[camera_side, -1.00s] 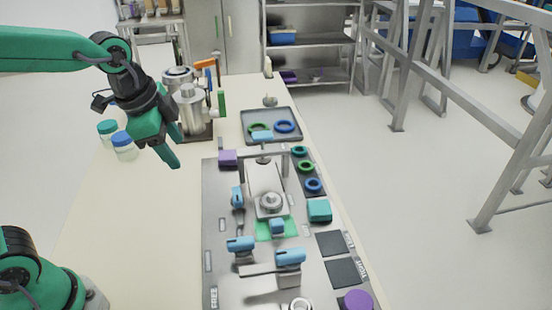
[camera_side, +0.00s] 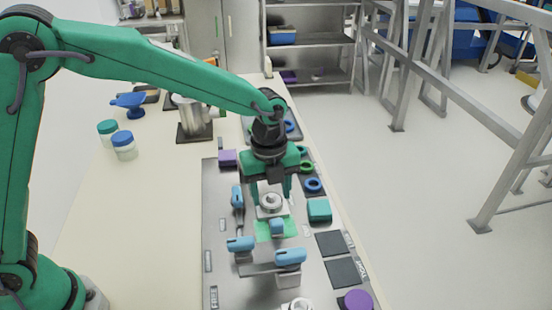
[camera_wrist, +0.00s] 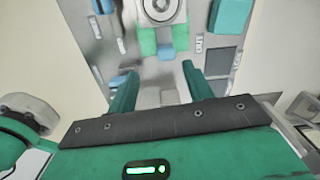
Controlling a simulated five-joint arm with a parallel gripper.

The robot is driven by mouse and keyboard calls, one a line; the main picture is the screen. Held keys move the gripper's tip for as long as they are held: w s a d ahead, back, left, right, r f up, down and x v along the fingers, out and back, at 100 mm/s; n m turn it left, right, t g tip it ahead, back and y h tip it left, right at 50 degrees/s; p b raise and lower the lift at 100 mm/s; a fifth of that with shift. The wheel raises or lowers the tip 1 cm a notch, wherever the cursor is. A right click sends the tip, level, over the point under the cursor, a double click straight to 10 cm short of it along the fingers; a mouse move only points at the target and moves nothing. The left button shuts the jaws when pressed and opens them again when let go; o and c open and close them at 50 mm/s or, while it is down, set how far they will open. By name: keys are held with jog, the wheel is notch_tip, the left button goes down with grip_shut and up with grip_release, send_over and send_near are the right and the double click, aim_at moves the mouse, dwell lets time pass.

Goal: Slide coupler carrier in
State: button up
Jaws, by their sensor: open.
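The coupler carrier (camera_side: 270,211) is a pale block with a round metal coupler on top, on the grey fixture plate. A small blue handle (camera_side: 277,227) is at its near end, over a green patch (camera_side: 262,236). My gripper (camera_side: 271,195) is open above the carrier, fingers pointing down, and hides its far part. In the wrist view my gripper (camera_wrist: 160,75) has its fingers apart with nothing between them. The carrier (camera_wrist: 160,12), the blue handle (camera_wrist: 165,51) and the green patch (camera_wrist: 147,42) lie beyond the fingertips. Contact is not visible.
Blue clamp handles (camera_side: 240,244) stand on the plate near the carrier, with another (camera_side: 291,257) to the right. A teal block (camera_side: 319,209) and blue ring (camera_side: 313,185) lie right. A purple block (camera_side: 227,158) is far left. The pale table (camera_side: 160,210) is clear left.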

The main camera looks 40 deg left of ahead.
aim_at(277, 222)
jog(key=shift+w+d+f+m, duration=0.15)
jog(key=shift+d+f+m, duration=0.45)
jog(key=shift+d+f, duration=0.15)
jog(key=shift+f, duration=0.1)
jog(key=shift+a+f, duration=0.1)
jog(key=shift+f, duration=3.75)
